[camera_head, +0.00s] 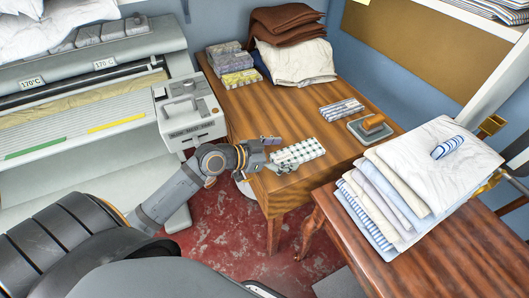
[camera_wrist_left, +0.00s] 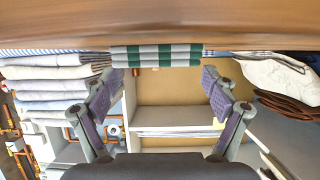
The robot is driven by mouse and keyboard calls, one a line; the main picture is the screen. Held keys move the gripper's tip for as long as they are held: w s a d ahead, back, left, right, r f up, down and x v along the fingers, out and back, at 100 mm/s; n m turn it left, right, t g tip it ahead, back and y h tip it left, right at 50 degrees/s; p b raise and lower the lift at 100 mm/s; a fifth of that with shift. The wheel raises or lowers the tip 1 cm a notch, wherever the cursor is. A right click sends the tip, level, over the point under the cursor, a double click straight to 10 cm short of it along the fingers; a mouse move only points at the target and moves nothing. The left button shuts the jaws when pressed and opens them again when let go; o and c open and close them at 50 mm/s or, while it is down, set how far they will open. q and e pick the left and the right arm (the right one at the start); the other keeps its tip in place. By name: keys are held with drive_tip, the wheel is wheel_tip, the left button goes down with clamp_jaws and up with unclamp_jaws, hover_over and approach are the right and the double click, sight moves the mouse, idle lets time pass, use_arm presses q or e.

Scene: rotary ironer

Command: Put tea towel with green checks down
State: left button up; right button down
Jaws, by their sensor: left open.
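The tea towel with green checks (camera_head: 305,149) is a folded, flat bundle lying on the wooden table near its front edge. In the left wrist view, the same green and white towel (camera_wrist_left: 155,55) rests against the tabletop, which fills the top of that picture. My left gripper (camera_head: 272,155) is beside the towel's left end in the head view. In the left wrist view its two fingers (camera_wrist_left: 161,85) are spread wide, with nothing between their pads and the towel just beyond the tips. My right gripper is not in view.
The wooden table (camera_head: 255,115) also bears a striped folded cloth (camera_head: 342,110), a grey tray with a brown block (camera_head: 373,123), and stacked cloths at the back. A linen pile (camera_head: 440,165) lies on the right table. The ironer (camera_head: 80,105) stands left. Bare wood surrounds the towel.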

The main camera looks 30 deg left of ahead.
use_arm(q)
drive_tip(key=p+v, duration=0.6)
drive_tip(key=v, duration=0.2)
drive_tip(key=shift+s+r, duration=0.1)
drive_tip(key=shift+r, duration=0.1)
drive_tip(key=shift+s+a+r+p, duration=0.1)
drive_tip(key=shift+s+a+p, duration=0.25)
drive_tip(key=shift+p, duration=0.25)
